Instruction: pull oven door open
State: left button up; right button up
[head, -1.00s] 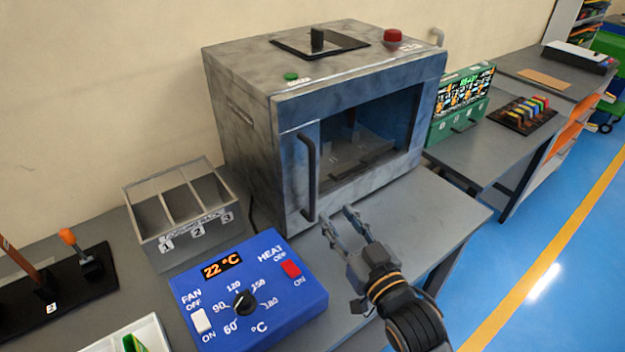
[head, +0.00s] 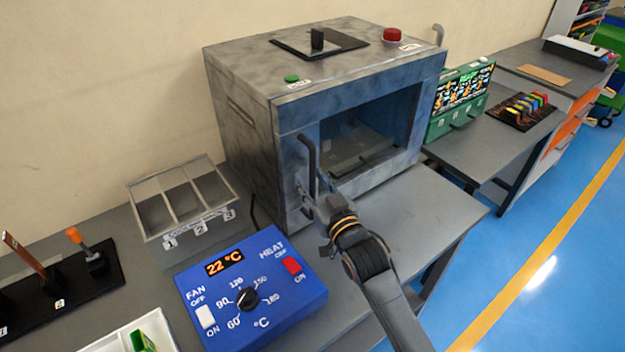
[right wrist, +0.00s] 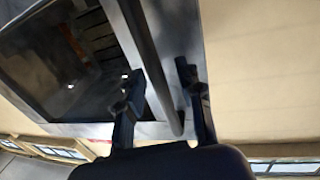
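The oven (head: 250,130) is a mottled grey box with a blue-grey front and a dark window (head: 370,130) in its door. The door appears flush with the front. A dark vertical handle (head: 311,152) is at the door's left side. My right gripper (head: 314,190) is at the handle's lower part. In the right wrist view the handle (right wrist: 155,65) runs between the two spread fingers of the right gripper (right wrist: 158,78). Gaps show beside the bar, and contact cannot be told. My left gripper is not in view.
A blue control box (head: 250,290) showing 22 °C stands front left of the oven, and a grey three-slot bin (head: 147,210) is behind it. The grey table (head: 430,210) is clear right of my arm. A green case (head: 460,105) is right of the oven.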

grip_shut()
jog(key=shift+f, duration=0.1)
dwell(0.5)
